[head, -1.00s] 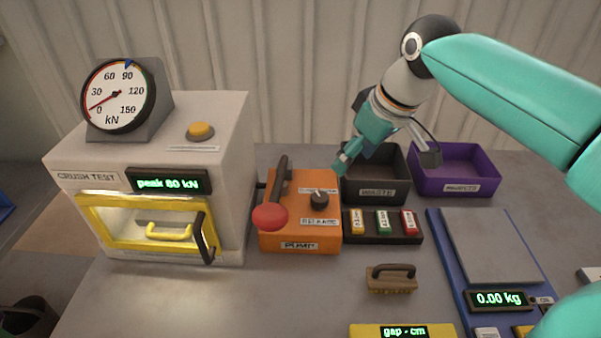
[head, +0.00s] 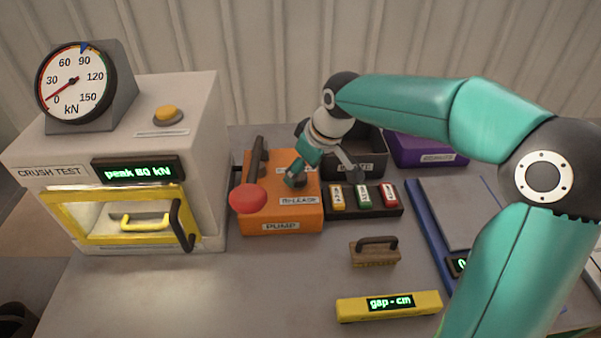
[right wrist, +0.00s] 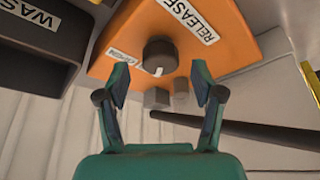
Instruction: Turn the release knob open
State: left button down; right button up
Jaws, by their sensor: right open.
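The release knob, a dark round knob with a white mark, sits on the orange pump box (head: 283,222). In the right wrist view the knob (right wrist: 159,56) lies just beyond and between the fingertips, beside the RELEASE label (right wrist: 190,18). My right gripper (head: 318,180) is above the knob side of the pump box and mostly hides the knob in the head view. In the right wrist view my right gripper (right wrist: 160,88) is open and empty, with a finger on each side of the knob's line. My left gripper is not in view.
The pump lever with its red ball (head: 248,198) stands left of the knob. The crush test press (head: 120,150) is at the left. Colored blocks in a dark rack (head: 390,212) and the waste bin (head: 371,150) are close to the right. A wooden brush (head: 375,255) lies in front.

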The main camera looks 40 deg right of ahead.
jog(key=shift+x, duration=1)
jog(key=c, duration=1.1)
